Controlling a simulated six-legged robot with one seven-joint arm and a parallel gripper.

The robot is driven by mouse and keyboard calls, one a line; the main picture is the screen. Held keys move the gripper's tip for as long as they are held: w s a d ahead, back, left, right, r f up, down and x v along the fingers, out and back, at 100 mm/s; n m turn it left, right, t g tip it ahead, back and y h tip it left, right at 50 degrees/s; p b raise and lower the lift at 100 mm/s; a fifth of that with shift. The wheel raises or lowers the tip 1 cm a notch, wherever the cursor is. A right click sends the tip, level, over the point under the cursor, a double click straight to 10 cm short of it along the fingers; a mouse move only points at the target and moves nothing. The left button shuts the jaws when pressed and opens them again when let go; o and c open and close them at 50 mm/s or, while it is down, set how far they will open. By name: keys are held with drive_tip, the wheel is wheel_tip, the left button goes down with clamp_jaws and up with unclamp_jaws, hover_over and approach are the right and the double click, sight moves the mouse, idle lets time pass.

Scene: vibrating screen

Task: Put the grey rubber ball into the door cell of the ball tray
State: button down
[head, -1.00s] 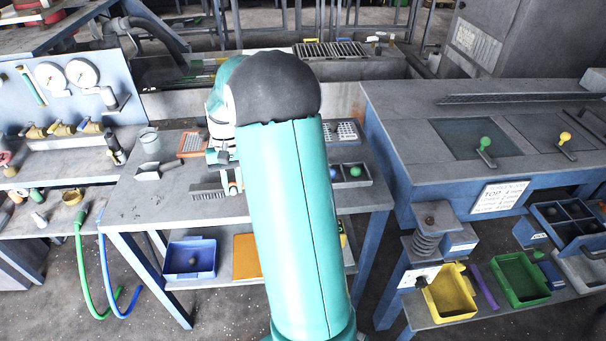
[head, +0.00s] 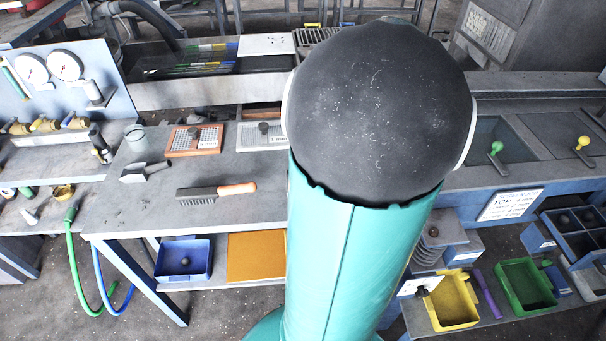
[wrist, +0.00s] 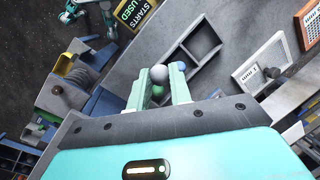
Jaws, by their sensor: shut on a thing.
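My gripper (wrist: 160,83) is shut on the grey rubber ball (wrist: 159,73), held between the fingertips in the wrist view. The ball tray (wrist: 206,57), a grey frame with dark square cells, lies beyond the fingertips, reaching up and right. A blue ball (wrist: 180,66) shows just right of the grey ball. A green ball (wrist: 158,91) shows partly between the fingers. The fingers hide part of the tray, and I cannot tell which cell is the door cell. In the head view my arm hides the gripper, the held ball and the tray.
In the head view, a brush (head: 215,193), a scoop (head: 145,171) and an orange-framed sieve (head: 193,140) lie on the bench. A blue bin (head: 183,258) stands on the shelf below. A yellow bin (head: 453,300) and a green bin (head: 525,284) stand at right.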

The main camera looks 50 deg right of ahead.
drive_tip(key=w+f, duration=0.2)
drive_tip(key=w, duration=0.1)
drive_tip(key=w+f, duration=0.3)
drive_tip(key=w, duration=0.1)
drive_tip(key=w+f, duration=0.3)
drive_tip(key=w, duration=0.1)
drive_tip(key=shift+w+a+f, duration=0.15)
drive_tip(key=shift+w+a, duration=0.05)
drive_tip(key=shift+w, duration=0.05)
drive_tip(key=shift+w+f, duration=0.2)
drive_tip(key=shift+f, duration=0.05)
drive_tip(key=shift+d+x, duration=0.1)
drive_tip(key=shift+x, duration=0.8)
drive_tip(key=shift+d+x, duration=0.15)
drive_tip(key=shift+x, duration=0.75)
drive_tip(key=shift+f, duration=0.25)
drive_tip(key=shift+f, duration=0.3)
drive_tip(key=shift+f, duration=0.1)
drive_tip(key=c, duration=1.3)
unclamp_jaws()
